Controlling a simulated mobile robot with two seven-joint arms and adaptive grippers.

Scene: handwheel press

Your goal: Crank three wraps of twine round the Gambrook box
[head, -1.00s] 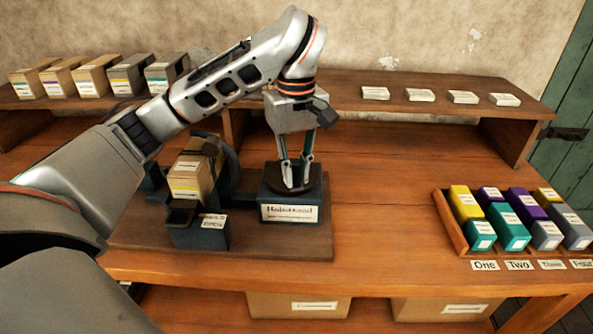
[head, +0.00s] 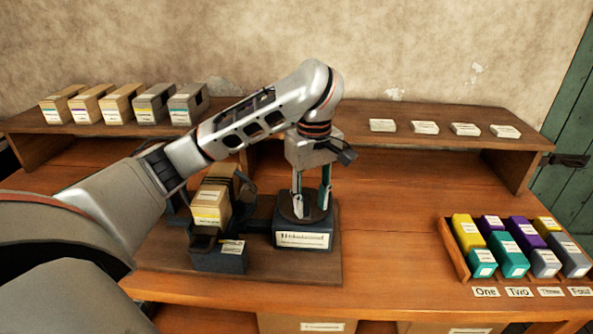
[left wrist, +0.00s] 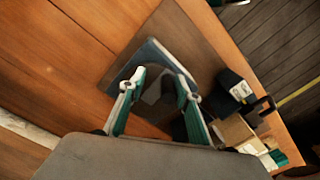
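A tan box (head: 211,200) with a yellow-striped label stands in the dark press at the left of the bench; its name is too small to read. The press has a dark pedestal (head: 303,239) with a white name label and a dark round wheel on top. My left gripper (head: 311,204) points straight down over this wheel with its fingers apart. In the left wrist view, the fingers (left wrist: 157,80) stand either side of a grey part on the pedestal; I cannot tell whether they touch it. My right gripper is not in view.
Several boxes (head: 122,103) stand on the raised shelf at the left, and white labels (head: 425,127) lie on it at the right. A wooden tray (head: 452,253) of coloured blocks sits at the bench's right. The bench between press and tray is clear.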

